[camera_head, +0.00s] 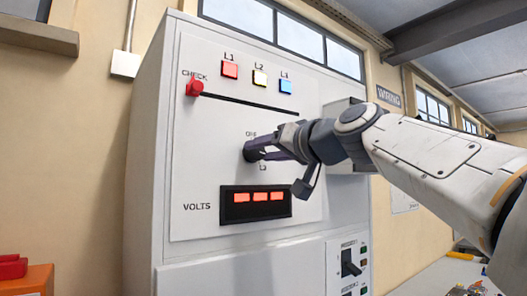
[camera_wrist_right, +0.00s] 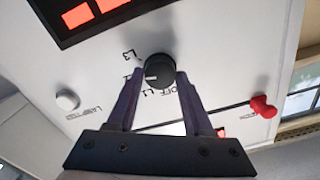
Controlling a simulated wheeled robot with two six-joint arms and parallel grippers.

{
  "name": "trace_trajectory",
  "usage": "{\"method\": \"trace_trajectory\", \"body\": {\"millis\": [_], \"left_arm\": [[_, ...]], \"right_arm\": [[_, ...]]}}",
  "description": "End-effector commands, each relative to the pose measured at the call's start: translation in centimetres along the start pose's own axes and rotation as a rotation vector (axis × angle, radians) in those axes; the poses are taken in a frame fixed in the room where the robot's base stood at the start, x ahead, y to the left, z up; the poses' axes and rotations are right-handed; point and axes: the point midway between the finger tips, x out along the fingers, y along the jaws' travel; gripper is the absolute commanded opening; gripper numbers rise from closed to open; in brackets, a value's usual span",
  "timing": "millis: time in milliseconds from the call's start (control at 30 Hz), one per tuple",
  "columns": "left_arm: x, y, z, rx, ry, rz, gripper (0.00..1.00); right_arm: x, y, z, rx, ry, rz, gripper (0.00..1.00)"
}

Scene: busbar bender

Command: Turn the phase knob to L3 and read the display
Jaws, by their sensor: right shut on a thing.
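The black round phase knob (camera_head: 251,151) sits on the white cabinet panel, above the VOLTS display. In the right wrist view the knob (camera_wrist_right: 160,71) lies between the two fingertips of my right gripper (camera_wrist_right: 158,76), which is shut on it. Labels OFF, L1 and L3 show around the knob; one between them is partly covered. A pale mark shows on the knob's face, but I cannot tell its setting. The VOLTS display (camera_head: 256,204) shows three red lit blocks, with no readable digits; part of it shows in the right wrist view (camera_wrist_right: 63,34). My left gripper is not in view.
A red CHECK knob (camera_head: 195,87) ends a black slot. A lower panel has a black switch (camera_head: 350,263). A round white button (camera_wrist_right: 68,100) shows beside the knob.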

Motion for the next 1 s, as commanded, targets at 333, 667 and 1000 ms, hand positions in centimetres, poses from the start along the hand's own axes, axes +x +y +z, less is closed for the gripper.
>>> {"method": "trace_trajectory", "body": {"millis": [333, 667, 1000], "left_arm": [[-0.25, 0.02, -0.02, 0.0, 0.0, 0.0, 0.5], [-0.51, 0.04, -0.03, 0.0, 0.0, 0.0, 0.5], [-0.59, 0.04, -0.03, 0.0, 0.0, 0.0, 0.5]], "right_arm": [[-0.02, 0.03, -0.05, 0.295, 0.0, 0.001, 0.0], [-0.02, 0.02, -0.05, 0.492, 0.0, 0.0, 0.0], [-0.01, 0.06, -0.01, 0.566, 0.0, 0.0, 0.0]]}}
